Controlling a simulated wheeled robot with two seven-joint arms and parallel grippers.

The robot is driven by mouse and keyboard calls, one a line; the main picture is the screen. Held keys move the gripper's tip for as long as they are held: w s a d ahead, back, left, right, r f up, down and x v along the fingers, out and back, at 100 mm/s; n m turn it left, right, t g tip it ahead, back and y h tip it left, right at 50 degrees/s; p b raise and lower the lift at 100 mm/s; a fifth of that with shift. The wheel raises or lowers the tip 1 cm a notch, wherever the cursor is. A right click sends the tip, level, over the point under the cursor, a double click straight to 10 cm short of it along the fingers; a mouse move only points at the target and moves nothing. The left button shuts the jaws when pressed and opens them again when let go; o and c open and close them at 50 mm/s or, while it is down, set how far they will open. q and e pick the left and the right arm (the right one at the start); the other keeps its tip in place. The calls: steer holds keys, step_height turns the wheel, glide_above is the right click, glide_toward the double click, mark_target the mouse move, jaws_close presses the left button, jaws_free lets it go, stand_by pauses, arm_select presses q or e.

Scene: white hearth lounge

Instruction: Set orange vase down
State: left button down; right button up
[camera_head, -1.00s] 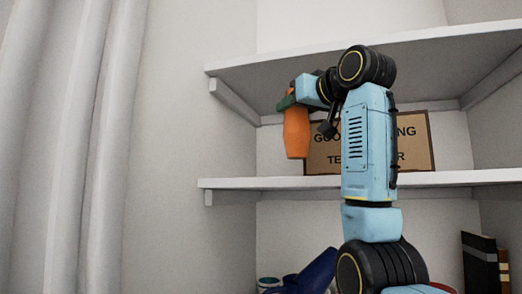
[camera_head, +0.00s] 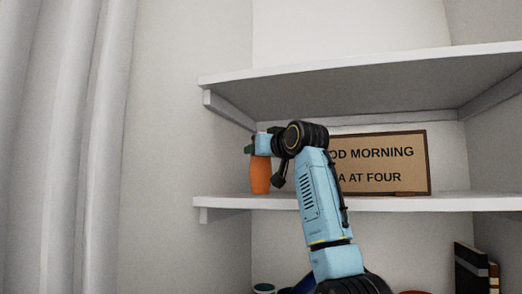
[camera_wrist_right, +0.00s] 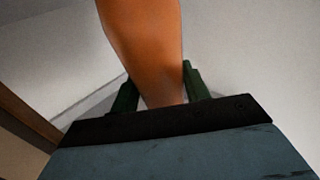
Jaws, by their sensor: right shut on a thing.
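The orange vase (camera_head: 260,176) is upright at the left end of the middle shelf (camera_head: 400,203) in the head view. Its base is at the height of the shelf board; I cannot tell whether it touches. My right gripper (camera_head: 253,146) is shut on the vase near its top. In the right wrist view the vase (camera_wrist_right: 145,45) stands between the two dark green fingers of the gripper (camera_wrist_right: 158,92). My left gripper is not in view.
A brown-framed sign (camera_head: 385,165) stands on the shelf behind and right of my arm. The upper shelf (camera_head: 360,75) hangs above my arm. Dark books (camera_head: 473,268) stand lower right, and a curtain (camera_head: 65,150) hangs at left.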

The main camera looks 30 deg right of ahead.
steer(key=shift+f, duration=0.15)
steer(key=shift+f, duration=0.15)
steer(key=o, duration=1.1)
